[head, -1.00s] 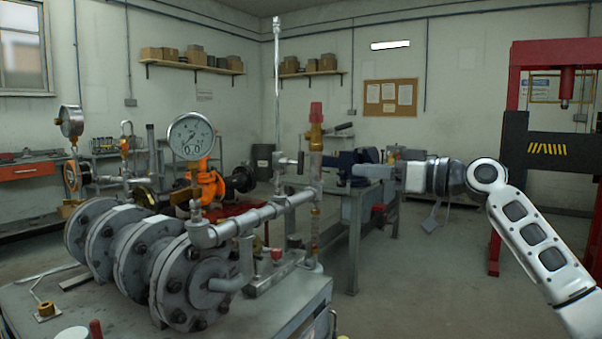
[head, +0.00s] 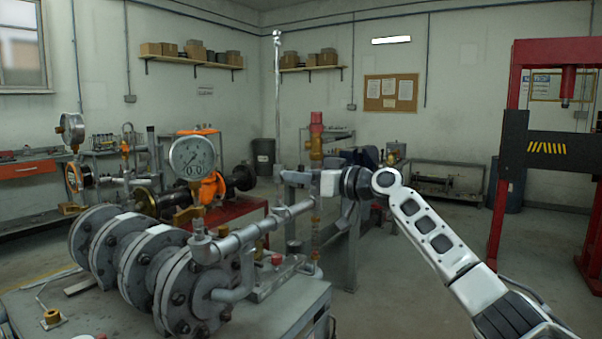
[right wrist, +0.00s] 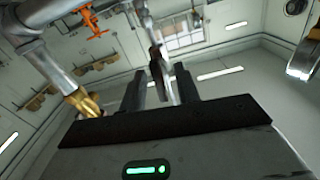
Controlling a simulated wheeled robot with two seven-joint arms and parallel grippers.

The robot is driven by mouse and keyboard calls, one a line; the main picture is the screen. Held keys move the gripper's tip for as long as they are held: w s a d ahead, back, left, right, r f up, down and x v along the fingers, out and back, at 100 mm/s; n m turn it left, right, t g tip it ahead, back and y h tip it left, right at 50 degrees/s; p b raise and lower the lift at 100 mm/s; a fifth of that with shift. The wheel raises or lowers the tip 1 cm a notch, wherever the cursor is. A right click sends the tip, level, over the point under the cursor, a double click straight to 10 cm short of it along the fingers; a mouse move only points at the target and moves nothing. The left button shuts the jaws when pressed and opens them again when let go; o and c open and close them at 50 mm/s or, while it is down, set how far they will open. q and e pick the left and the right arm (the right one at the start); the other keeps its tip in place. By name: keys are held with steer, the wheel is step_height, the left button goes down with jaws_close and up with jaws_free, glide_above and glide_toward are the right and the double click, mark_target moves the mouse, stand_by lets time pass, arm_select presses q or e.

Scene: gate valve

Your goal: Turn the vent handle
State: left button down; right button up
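The vent handle (right wrist: 157,62) shows in the right wrist view as a narrow dark lever on a metal stem. It lies between the two fingers of my right gripper (right wrist: 160,78), with gaps visible on both sides, so the gripper is open around it and not closed on it. There the gripper largely hides the handle. My left gripper is in neither view.
The flanged pipe assembly (head: 150,262) stands on the grey bench (head: 285,322), with a pressure gauge (head: 192,157) left of my right gripper. A brass fitting (right wrist: 85,103) is close to the gripper in the wrist view. A red press frame (head: 505,205) stands right; open floor lies between.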

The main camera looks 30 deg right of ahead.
steer(key=shift+w, duration=0.1)
jaws_close()
